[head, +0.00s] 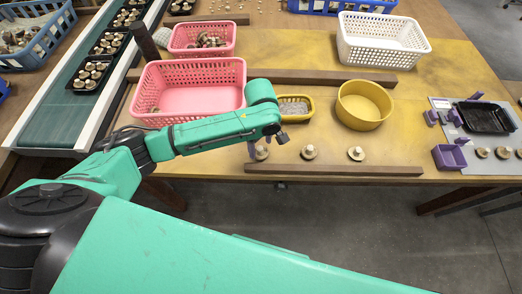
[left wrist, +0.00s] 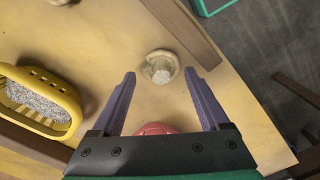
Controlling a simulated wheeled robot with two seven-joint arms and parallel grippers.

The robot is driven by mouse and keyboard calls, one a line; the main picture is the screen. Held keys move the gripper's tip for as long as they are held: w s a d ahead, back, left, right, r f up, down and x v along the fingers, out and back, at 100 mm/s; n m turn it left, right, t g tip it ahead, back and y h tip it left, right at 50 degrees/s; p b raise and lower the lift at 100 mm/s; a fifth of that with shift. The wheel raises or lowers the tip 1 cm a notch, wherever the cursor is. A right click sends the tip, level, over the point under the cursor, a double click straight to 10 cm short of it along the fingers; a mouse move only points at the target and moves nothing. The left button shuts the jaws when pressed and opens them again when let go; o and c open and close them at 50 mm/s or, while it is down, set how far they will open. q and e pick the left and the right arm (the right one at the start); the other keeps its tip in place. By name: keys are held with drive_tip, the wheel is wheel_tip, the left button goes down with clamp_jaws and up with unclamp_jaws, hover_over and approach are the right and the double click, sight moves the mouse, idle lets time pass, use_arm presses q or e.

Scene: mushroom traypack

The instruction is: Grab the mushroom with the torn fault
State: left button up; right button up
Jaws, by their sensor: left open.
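Three mushrooms stand in a row along the table's front edge in the head view: a left one (head: 261,154), a middle one (head: 309,152) and a right one (head: 356,153). They look pale and brown, stem up. I cannot tell which has a torn fault. My left gripper (head: 254,149) is beside and above the left mushroom, fingers downward. In the left wrist view, my left gripper (left wrist: 159,75) is open and empty. A mushroom (left wrist: 161,67) with a pale stem shows between its fingertips, with gaps on both sides. My right gripper is not in view.
A small yellow basket (head: 311,108) with grey granules stands behind the row. A round yellow bowl (head: 363,105), a pink crate (head: 188,62) and a white basket (head: 383,17) are farther back. A wooden strip (head: 333,169) runs along the front edge. A purple holder (head: 449,157) stands right.

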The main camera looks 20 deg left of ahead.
sight(261, 152)
use_arm(q)
drive_tip(key=shift+s+f, duration=0.15)
drive_tip(key=shift+f, duration=1.1)
drive_tip(key=c, duration=0.6)
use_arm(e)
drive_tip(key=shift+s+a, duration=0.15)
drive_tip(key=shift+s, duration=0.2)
